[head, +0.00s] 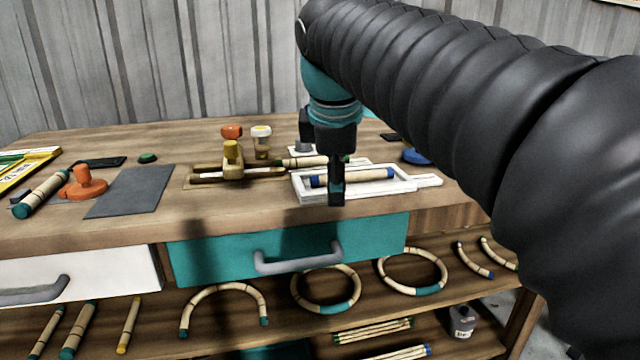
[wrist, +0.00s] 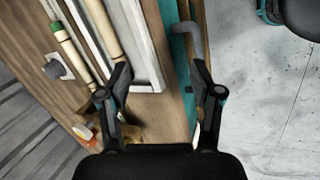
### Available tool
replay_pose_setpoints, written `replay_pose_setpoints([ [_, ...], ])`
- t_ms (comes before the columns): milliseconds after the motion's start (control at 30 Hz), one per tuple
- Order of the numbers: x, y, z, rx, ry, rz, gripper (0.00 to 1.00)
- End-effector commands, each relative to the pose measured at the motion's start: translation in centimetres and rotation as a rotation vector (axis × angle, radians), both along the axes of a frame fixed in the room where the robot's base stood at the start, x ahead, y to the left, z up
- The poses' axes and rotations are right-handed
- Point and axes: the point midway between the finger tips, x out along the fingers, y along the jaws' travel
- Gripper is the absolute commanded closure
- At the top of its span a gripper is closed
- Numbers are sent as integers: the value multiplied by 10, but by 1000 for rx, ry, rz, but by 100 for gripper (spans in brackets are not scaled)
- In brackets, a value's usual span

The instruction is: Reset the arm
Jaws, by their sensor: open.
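My gripper (head: 337,193) hangs pointing down at the table's front edge, in front of the white tray (head: 428,181). In the wrist view my gripper (wrist: 162,72) has its two fingers apart with nothing between them. Below it are the table edge and the teal drawer (head: 215,262). My black, ribbed arm crosses the right side of the head view and hides what is behind it. A rattan pole with blue ends (head: 370,175) lies in the tray, partly hidden by my gripper.
The workbench (head: 60,225) holds a wooden clamp fixture (head: 233,165), an orange tool (head: 83,184), a grey mat (head: 132,192) and small jars (head: 261,140). The drawer handle (head: 298,262) juts forward. Bent rattan pieces (head: 225,292) lie on the shelf below.

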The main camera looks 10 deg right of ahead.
Motion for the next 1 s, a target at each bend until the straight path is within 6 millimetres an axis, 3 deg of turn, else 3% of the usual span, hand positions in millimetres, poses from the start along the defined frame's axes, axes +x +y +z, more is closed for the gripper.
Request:
replay_pose_setpoints([
  [667, -18, -2, -19, 65, -27, -116, 35],
  [767, -35, -5, -38, 130, -52, -231, 35],
  [1000, -95, -8, -117, 378, -129, -658, 35],
])
